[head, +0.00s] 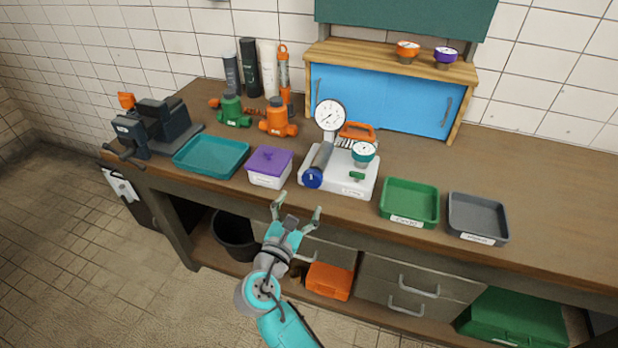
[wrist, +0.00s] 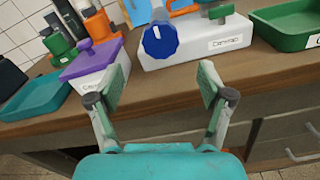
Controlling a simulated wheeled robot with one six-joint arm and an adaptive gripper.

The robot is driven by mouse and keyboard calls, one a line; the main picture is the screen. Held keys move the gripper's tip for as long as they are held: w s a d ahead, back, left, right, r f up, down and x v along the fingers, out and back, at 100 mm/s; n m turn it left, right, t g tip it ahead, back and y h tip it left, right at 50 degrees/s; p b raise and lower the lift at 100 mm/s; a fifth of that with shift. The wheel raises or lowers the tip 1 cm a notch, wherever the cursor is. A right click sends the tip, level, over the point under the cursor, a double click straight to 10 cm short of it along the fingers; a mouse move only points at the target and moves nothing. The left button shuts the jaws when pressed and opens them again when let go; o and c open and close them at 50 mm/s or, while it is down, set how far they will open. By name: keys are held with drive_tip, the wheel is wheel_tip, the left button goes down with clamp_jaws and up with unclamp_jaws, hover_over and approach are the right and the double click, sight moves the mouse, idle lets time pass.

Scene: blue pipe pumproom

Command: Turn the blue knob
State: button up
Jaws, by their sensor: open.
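The blue knob (head: 313,178) sits on the front left of a white block (head: 352,183) on the workbench, at the end of a grey cylinder. In the wrist view the blue knob (wrist: 160,41) faces me, with a white mark near its top. My gripper (head: 298,202) is open and empty in front of the bench edge, below and short of the knob. In the wrist view its fingertips (wrist: 160,85) stand wide apart, with the knob above the gap between them. Nothing touches the knob.
A white box with a purple lid (head: 269,166) stands just left of the white block. A pressure gauge (head: 330,115) rises behind the knob. A green tray (head: 409,202) lies to the right. The bench edge and drawers (head: 413,281) are close to my gripper.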

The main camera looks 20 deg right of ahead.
sight(311, 181)
drive_tip(key=x, duration=1)
drive_tip(key=shift+s, duration=0.1)
drive_tip(key=c, duration=1.2)
